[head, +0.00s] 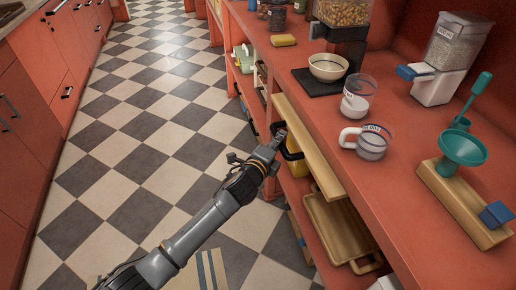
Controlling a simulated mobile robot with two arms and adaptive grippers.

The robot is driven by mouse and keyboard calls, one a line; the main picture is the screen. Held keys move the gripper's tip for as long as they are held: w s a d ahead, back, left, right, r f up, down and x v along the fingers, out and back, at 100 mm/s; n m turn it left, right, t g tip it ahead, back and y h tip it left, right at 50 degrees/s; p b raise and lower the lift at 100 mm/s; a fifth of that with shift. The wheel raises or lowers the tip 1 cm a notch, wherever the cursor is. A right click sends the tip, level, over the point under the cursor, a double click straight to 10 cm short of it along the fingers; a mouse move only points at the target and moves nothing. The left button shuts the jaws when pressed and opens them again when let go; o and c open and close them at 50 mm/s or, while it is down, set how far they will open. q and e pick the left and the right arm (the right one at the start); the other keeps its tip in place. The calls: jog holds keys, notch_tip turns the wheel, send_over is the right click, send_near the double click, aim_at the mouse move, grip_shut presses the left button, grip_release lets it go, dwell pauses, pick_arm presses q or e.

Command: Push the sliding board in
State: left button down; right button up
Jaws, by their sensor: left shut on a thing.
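The sliding board (312,152) is a long, light wooden board under the edge of the red counter. It sticks out a little past the counter front over the aisle. My left gripper (279,137) is at the board's outer edge, near its middle, and is shut on it. The fingertips are small in the picture, and the exact contact is partly hidden. My right gripper is not in the head view.
The red counter (420,206) holds a bowl (328,67), measuring cups (369,144), dispensers and a green funnel (462,147). The checkered floor at left is clear.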

pick_arm(q)
jog(key=shift+w+d+r, duration=0.1)
jog(key=shift+w+d, duration=0.15)
jog(key=shift+d, duration=0.65)
jog(key=c, duration=1.2)
grip_release()
jog(key=shift+a, duration=0.1)
jog(key=shift+s+a, duration=0.25)
jog(key=shift+s, duration=0.15)
jog(key=v, duration=1.1)
